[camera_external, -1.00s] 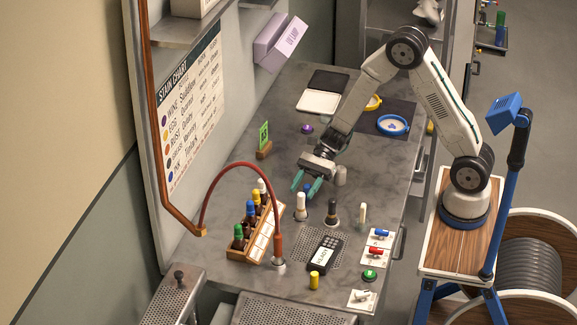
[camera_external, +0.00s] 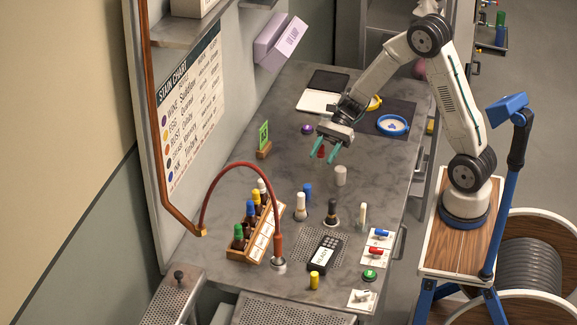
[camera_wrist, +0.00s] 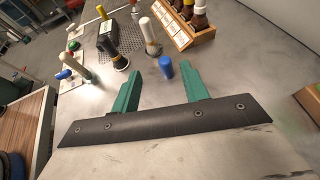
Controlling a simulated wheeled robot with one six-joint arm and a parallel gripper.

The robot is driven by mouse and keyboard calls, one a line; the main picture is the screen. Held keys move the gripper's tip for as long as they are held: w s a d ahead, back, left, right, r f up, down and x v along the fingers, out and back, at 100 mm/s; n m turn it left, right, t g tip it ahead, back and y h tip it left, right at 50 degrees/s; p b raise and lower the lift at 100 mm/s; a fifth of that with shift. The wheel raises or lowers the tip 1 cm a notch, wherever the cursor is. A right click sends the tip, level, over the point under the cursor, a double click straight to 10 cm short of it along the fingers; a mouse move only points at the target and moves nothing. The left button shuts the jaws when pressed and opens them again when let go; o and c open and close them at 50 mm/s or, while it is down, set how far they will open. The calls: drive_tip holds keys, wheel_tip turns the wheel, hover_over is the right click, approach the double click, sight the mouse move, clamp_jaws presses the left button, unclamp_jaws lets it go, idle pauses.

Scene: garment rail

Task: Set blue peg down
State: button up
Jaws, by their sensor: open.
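The blue peg (camera_external: 308,190) stands upright on the grey worktop, just behind a white-topped peg (camera_external: 300,206). In the wrist view the blue peg (camera_wrist: 166,67) shows beyond and between the fingertips, clear of both. My gripper (camera_external: 325,157) is open and empty above the worktop, farther back than the peg. Its two green fingers (camera_wrist: 160,75) are spread apart in the wrist view.
A black-topped peg (camera_external: 332,212) and a grey cylinder (camera_external: 340,176) stand near the blue peg. A wooden bottle rack (camera_external: 262,235) and a red arched hose (camera_external: 240,168) are at left. A red object (camera_external: 321,150) shows behind my fingers.

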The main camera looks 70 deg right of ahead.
drive_tip(key=s+a+r+n+g+h, duration=0.2)
drive_tip(key=s+r+n, duration=0.25)
drive_tip(key=s, duration=0.25)
drive_tip(key=s+a+r+n+g+h, duration=0.2)
drive_tip(key=s+a+r+n, duration=0.15)
drive_tip(key=s+n, duration=0.2)
drive_tip(key=s+d+r+n+h, duration=0.1)
drive_tip(key=s+d+n+h, duration=0.1)
drive_tip(key=s, duration=0.3)
drive_tip(key=s+d+r+n+t+h, duration=0.1)
drive_tip(key=s+d+r+n+h, duration=0.1)
drive_tip(key=s+n+h, duration=0.2)
drive_tip(key=s+d+r+n+t+h, duration=0.1)
drive_tip(key=s+d+n+h, duration=0.1)
drive_tip(key=s, duration=0.5)
drive_tip(key=n+h, duration=0.1)
drive_tip(key=n, duration=0.1)
drive_tip(key=shift+s+d+r+n, duration=0.15)
drive_tip(key=shift+d+n, duration=0.2)
drive_tip(key=shift+n, duration=0.05)
